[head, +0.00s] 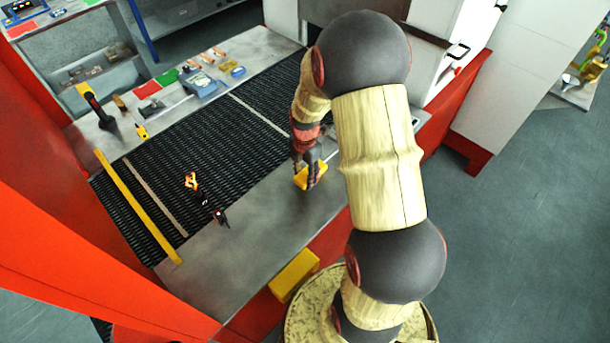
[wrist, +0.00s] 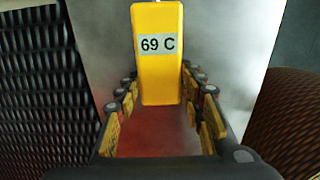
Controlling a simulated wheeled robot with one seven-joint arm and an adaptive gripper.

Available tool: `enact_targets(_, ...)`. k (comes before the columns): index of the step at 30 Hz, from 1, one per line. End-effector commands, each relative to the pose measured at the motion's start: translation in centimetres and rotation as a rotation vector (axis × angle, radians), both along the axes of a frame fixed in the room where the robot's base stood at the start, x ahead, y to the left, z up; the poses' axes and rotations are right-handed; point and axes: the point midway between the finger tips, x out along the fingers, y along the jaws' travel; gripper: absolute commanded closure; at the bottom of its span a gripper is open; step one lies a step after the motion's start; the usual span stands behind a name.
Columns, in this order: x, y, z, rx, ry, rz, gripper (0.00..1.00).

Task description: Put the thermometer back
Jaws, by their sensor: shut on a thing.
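The thermometer is a yellow block (wrist: 158,90) with a pale label reading "69 C" in the wrist view. It stands between the two fingers of my gripper (wrist: 158,95), which is shut on it. In the head view the yellow thermometer (head: 302,178) shows at the tips of my gripper (head: 311,172), over the bare grey metal strip beside the mesh belt. I cannot tell whether it touches the metal. Part of it is hidden by the fingers.
The black mesh belt (head: 225,135) lies left of my gripper. Small dark items, one with an orange mark (head: 192,181), lie on its near part. A yellow box (head: 293,275) sits at the metal's front edge. A yellow-and-black handled tool (head: 95,108) stands at far left.

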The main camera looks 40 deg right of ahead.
Motion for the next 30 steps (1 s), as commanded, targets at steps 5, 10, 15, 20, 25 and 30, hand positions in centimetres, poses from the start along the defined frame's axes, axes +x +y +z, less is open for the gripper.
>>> enact_targets(5, 0.0, 0.0, -0.3, 0.000, 0.000, 0.000, 0.91)
enact_targets(10, 0.0, 0.0, -0.2, 0.000, 0.001, 0.000, 0.53)
enact_targets(15, 0.0, 0.0, -0.2, 0.000, 0.001, 0.000, 0.43)
enact_targets(20, 0.0, 0.0, -0.2, 0.000, 0.001, 0.000, 0.43)
enact_targets(25, 0.0, 0.0, 0.0, 0.000, 0.001, 0.000, 0.43)
enact_targets(30, 0.0, 0.0, 1.9, -0.001, -0.001, 0.000, 0.43)
